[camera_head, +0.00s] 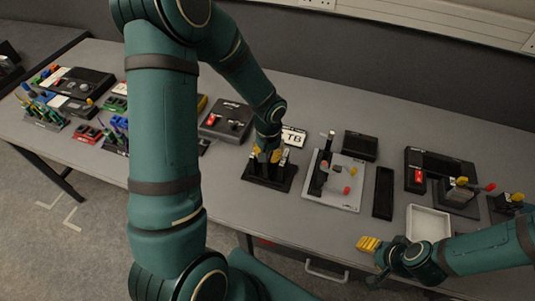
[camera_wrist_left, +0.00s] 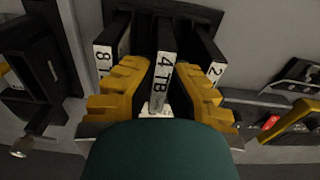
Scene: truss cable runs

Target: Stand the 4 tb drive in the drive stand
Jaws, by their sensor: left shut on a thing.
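My left gripper (camera_head: 268,153) is over the black drive stand (camera_head: 284,184). In the left wrist view its yellow fingers (camera_wrist_left: 162,98) are shut on the 4 TB drive (camera_wrist_left: 165,48), a thin black slab with a white "4 TB" label. The drive lies between two other black drives, one labelled 8 (camera_wrist_left: 103,58) and one labelled 2 (camera_wrist_left: 217,70). Its far end is hidden, so I cannot tell whether it rests in its slot. My right gripper (camera_head: 368,244), with yellow fingers, is over the table's front edge, away from the stand; its opening is unclear.
A white "TB" card (camera_head: 293,137) lies behind the stand. A grey board with a black upright fixture (camera_head: 345,190) is to its right, then a black strip (camera_head: 383,192) and a white tray (camera_head: 429,224). A black box (camera_head: 226,121) is behind left. Cluttered devices fill the left.

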